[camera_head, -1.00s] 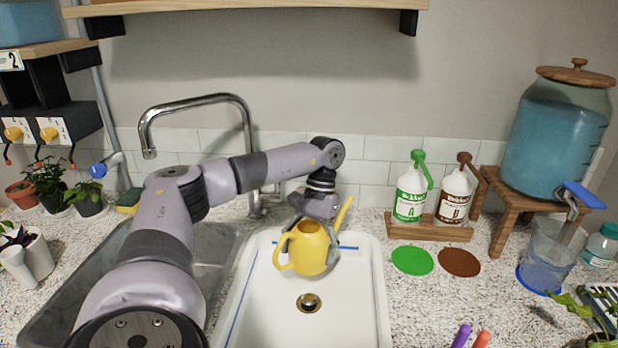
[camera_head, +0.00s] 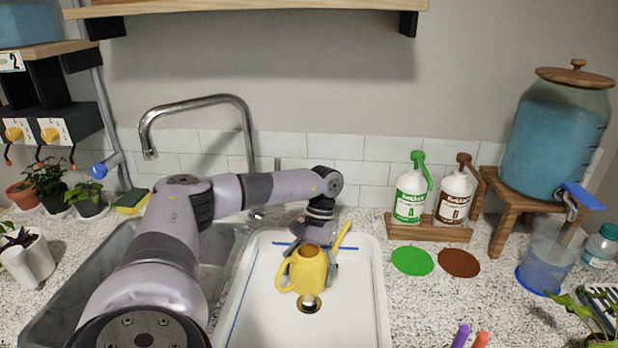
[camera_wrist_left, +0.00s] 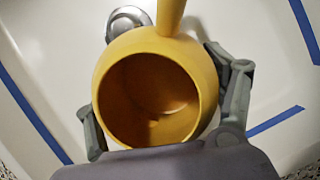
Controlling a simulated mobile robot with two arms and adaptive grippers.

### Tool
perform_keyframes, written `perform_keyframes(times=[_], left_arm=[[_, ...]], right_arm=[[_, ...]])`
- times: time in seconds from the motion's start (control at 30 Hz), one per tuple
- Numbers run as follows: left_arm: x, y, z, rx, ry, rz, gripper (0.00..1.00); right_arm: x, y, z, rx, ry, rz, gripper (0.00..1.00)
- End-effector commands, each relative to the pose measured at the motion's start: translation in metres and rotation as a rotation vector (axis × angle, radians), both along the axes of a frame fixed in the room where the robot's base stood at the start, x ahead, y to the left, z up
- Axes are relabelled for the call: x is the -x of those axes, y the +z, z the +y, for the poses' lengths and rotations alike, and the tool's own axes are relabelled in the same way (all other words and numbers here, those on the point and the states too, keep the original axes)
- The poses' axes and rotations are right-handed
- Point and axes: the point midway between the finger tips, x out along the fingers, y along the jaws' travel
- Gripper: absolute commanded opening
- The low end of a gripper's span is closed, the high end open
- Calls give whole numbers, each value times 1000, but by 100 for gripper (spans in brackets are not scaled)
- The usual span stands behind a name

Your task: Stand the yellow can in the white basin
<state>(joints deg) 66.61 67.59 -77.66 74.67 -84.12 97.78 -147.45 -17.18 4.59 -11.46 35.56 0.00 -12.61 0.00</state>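The yellow can (camera_head: 308,271) is upright in the white basin (camera_head: 350,310), over its back half and just behind the drain. My left gripper (camera_head: 318,250) reaches down from behind and is shut on the can's body. In the left wrist view, the two fingers (camera_wrist_left: 165,110) press on both sides of the can (camera_wrist_left: 150,45), and its round opening faces the camera. The spout points up to the right and the handle is on the left. I cannot tell whether the can's base touches the basin floor. My right gripper is not in view.
A metal sink (camera_head: 100,255) with a chrome faucet (camera_head: 200,103) lies left of the basin. The basin's front half is clear.

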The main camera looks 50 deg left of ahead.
Motion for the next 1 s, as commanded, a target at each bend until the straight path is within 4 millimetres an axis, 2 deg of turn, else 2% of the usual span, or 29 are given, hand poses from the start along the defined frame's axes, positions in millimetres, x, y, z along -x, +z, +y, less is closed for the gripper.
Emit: perform_keyframes(times=[0.27, 0.67, 0.77, 1.0], left_arm=[[0, 0, 0, 0, 0, 0, 96], [-1, 6, 0, 0, 0, -1, 96], [-7, 17, 2, 0, 1, -4, 96], [-25, 65, 10, 1, 0, -6, 96]], right_arm=[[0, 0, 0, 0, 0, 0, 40], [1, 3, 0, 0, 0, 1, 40], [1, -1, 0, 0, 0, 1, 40], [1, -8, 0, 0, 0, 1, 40]])
